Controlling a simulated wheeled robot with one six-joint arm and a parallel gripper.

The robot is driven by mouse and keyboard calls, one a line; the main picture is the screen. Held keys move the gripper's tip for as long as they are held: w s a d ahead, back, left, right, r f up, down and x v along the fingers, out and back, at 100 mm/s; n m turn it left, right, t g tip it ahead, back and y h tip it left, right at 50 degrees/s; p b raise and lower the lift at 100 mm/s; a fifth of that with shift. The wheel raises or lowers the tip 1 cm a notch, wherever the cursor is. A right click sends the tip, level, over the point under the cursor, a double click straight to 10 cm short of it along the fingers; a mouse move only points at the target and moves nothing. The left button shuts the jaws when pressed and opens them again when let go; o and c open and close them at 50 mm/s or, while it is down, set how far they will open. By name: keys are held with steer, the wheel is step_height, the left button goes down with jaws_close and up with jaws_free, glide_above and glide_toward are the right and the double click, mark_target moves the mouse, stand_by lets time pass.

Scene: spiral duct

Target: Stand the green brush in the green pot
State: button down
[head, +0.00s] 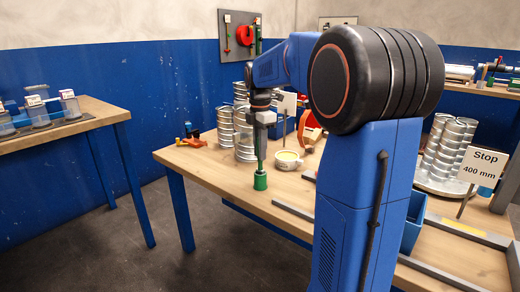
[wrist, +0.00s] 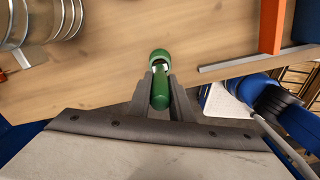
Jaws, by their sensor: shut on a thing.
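The green pot (head: 260,182) stands on the wooden table near its front edge. My gripper (head: 260,163) points down directly above the pot. In the wrist view my gripper (wrist: 160,92) is shut on the green brush (wrist: 160,92), whose green handle lies between the two fingers. A pale part of the brush shows just beyond the handle, against the green pot (wrist: 159,54). The brush looks upright and lined up with the pot. Its lower end is at the pot's mouth; I cannot tell how deep it sits inside.
On the table (head: 200,157), ringed metal duct pieces (head: 244,135) stand behind my gripper, and a tin with yellow contents (head: 288,160) is right of the pot. Grey rails (head: 293,210) run along the front right. A "Stop 400 mm" sign (head: 484,164) stands farther right.

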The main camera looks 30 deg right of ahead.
steer(key=shift+f, duration=0.65)
steer(key=c, duration=1.5)
jaws_free()
steer(key=shift+r, duration=0.1)
step_height(320, 180, up, 17)
steer(key=shift+r, duration=0.1)
